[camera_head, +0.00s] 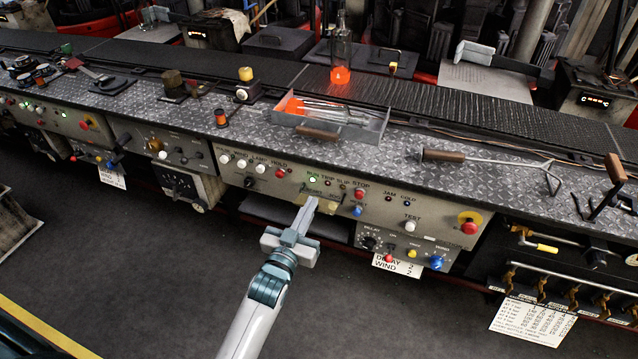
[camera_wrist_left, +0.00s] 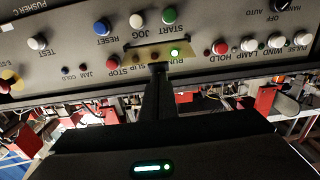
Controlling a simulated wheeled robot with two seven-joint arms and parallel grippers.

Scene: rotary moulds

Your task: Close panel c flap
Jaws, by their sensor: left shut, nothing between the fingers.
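The grey control panel (camera_head: 378,203) runs along the front of the bench, with lamps and push buttons. It fills the upper part of the left wrist view (camera_wrist_left: 75,50), its lettering upside down. A brass-coloured plate (camera_wrist_left: 130,56) with small lamps, one lit green, is there among the buttons. I cannot tell whether this plate is the flap, or how far the flap is open. My left gripper (camera_head: 311,204) is shut and empty, its tip at the panel beside the plate. The closed fingers also show in the left wrist view (camera_wrist_left: 158,68). The right gripper is out of view.
A red emergency button (camera_head: 469,226) sits at the panel's right. A smaller knob box (camera_head: 398,243) hangs below. On the bench above are a metal tray (camera_head: 370,133) and a long wooden-handled tool (camera_head: 443,155). The floor in front is clear.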

